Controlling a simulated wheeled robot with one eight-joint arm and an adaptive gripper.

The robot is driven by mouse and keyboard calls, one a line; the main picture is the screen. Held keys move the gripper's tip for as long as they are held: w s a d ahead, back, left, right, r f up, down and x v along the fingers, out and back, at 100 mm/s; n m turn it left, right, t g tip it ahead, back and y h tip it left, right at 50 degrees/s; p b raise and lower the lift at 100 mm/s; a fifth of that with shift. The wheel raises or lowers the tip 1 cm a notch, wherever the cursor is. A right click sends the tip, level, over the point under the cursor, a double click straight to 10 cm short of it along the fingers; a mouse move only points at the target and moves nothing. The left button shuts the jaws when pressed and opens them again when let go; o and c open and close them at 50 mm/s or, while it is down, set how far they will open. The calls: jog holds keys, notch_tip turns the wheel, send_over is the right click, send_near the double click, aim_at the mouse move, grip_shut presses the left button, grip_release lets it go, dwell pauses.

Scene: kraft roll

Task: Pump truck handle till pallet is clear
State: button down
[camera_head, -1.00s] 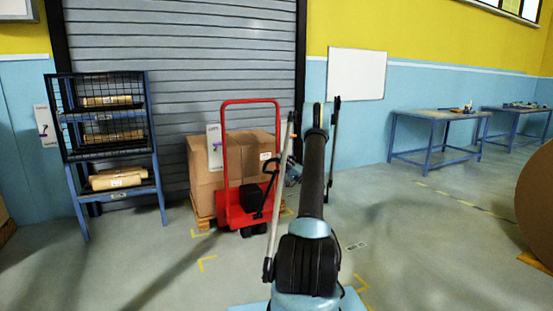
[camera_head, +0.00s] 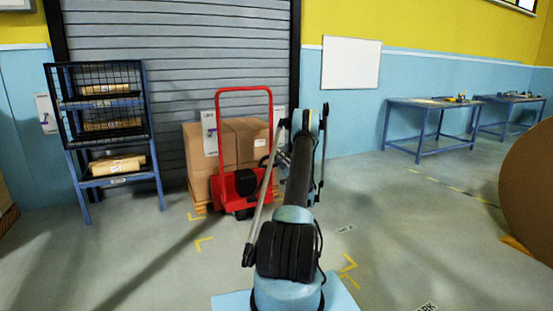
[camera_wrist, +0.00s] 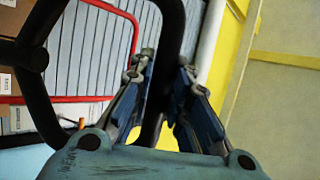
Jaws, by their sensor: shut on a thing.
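The red pallet truck (camera_head: 224,192) stands upright in front of the pallet (camera_head: 197,207), which bears stacked cardboard boxes (camera_head: 197,165). Its tall red frame rises before the boxes. The black truck handle is mostly hidden by my arm in the head view. In the wrist view the black handle (camera_wrist: 174,25) loops close to the camera, and its bar passes between the fingers of my gripper (camera_wrist: 166,66). My gripper is shut on this bar. The pallet's underside and its gap to the floor are too small to tell.
Blue worktables (camera_head: 432,105) stand by the right wall. A large brown roll (camera_head: 528,190) is at the right edge. Yellow corner marks (camera_head: 204,243) lie on open floor. A grey shutter (camera_head: 180,60) is behind the boxes.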

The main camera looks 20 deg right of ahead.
jog(key=shift+a+f, duration=0.1)
jog(key=c, duration=1.5)
grip_release()
jog(key=shift+w, duration=0.1)
jog(key=shift+s+d+f, duration=0.15)
jog(key=shift+s+d, duration=0.1)
jog(key=v, duration=1.1)
jog(key=shift+s+d+f, duration=0.1)
jog(key=shift+f, duration=0.05)
